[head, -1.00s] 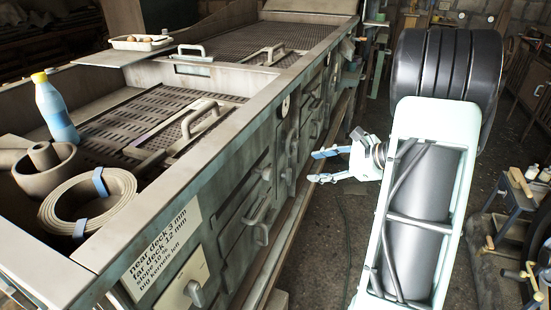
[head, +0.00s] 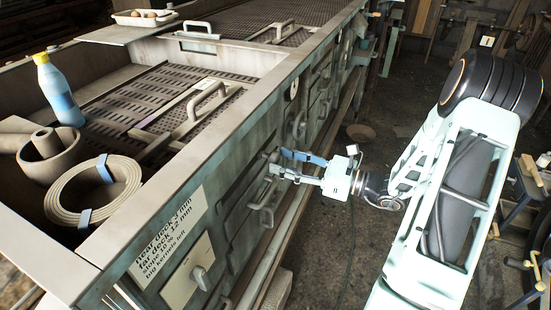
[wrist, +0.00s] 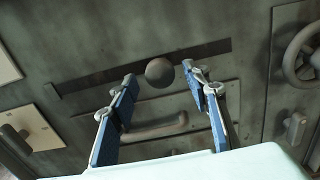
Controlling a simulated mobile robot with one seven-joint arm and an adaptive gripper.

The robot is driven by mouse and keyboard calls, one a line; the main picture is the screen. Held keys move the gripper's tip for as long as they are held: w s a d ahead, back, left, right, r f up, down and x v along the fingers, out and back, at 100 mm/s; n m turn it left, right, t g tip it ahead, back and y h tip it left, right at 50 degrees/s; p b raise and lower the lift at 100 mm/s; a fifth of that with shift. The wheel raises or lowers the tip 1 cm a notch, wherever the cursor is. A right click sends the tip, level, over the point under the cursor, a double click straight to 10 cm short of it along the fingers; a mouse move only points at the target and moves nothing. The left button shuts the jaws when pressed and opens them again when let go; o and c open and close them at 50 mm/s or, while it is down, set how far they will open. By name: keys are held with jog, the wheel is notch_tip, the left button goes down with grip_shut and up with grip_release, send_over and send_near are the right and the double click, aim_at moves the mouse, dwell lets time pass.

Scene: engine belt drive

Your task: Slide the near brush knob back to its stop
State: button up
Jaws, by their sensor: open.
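The near brush knob (wrist: 160,72) is a dark round ball on a narrow horizontal slot (wrist: 95,80) in the grey-green side panel. In the wrist view it sits at the slot's middle-right part. My gripper (wrist: 160,76) is open, with one blue-padded finger on each side of the knob and a gap showing on both sides. In the head view my gripper (head: 277,163) is at the machine's side, its fingertips close to the knob (head: 272,157), which they partly hide. I cannot tell how deep the fingers reach around it.
A bar handle (wrist: 155,128) sits below the slot. A handwheel (wrist: 303,55) is on the right and a lever plate (wrist: 35,125) on the left. On the machine's top are a bottle (head: 58,90) and a belt roll (head: 92,190).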

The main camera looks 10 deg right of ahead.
aim_at(270, 157)
jog(key=shift+x, duration=1.5)
jog(key=shift+c, duration=0.2)
grip_shut()
